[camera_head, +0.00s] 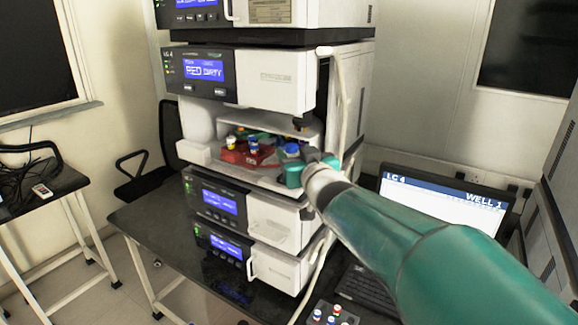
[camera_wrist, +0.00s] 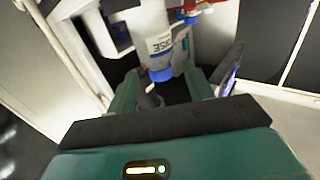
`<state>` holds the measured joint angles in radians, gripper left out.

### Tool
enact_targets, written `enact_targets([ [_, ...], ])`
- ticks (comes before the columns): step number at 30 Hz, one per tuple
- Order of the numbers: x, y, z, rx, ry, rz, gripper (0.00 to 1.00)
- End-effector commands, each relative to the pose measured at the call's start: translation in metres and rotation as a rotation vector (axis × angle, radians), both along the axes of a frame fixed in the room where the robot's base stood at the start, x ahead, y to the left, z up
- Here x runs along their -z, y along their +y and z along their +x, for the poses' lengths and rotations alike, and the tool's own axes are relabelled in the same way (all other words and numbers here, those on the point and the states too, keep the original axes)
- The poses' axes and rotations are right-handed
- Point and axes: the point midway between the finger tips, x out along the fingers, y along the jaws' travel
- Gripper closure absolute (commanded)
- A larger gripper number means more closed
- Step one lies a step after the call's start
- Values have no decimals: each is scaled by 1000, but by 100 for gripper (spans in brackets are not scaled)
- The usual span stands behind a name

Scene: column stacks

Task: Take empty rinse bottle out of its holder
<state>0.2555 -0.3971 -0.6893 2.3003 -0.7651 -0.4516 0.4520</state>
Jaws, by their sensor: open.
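The rinse bottle (camera_wrist: 158,44) shows in the wrist view as a pale body with dark lettering and a blue cap; it appears upside down there. Its blue cap (camera_head: 291,149) shows in the head view at the right side of the open instrument bay. My green gripper (camera_wrist: 163,90) is open, with its two fingers spread to either side below the cap in the wrist view. In the head view my gripper (camera_head: 298,171) is at the bay's front right, close to the bottle. The holder and the bottle's contents cannot be made out.
A red rack (camera_head: 243,156) with small capped vials stands in the bay left of the bottle. Instrument modules (camera_head: 275,78) close the bay above and below. A laptop (camera_head: 447,207) reading "LC 4 WELL 1" and a vial rack (camera_head: 326,317) are on the bench.

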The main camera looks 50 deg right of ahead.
Motion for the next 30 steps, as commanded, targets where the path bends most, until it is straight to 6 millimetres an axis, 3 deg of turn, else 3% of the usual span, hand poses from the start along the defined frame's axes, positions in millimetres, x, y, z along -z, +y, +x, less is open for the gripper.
enact_targets([
  [12, 0, -25, 39, 0, 2, 0, 48],
  [23, 0, -29, 44, 0, 1, 1, 48],
  [30, 0, -29, 44, 0, 1, 1, 95],
])
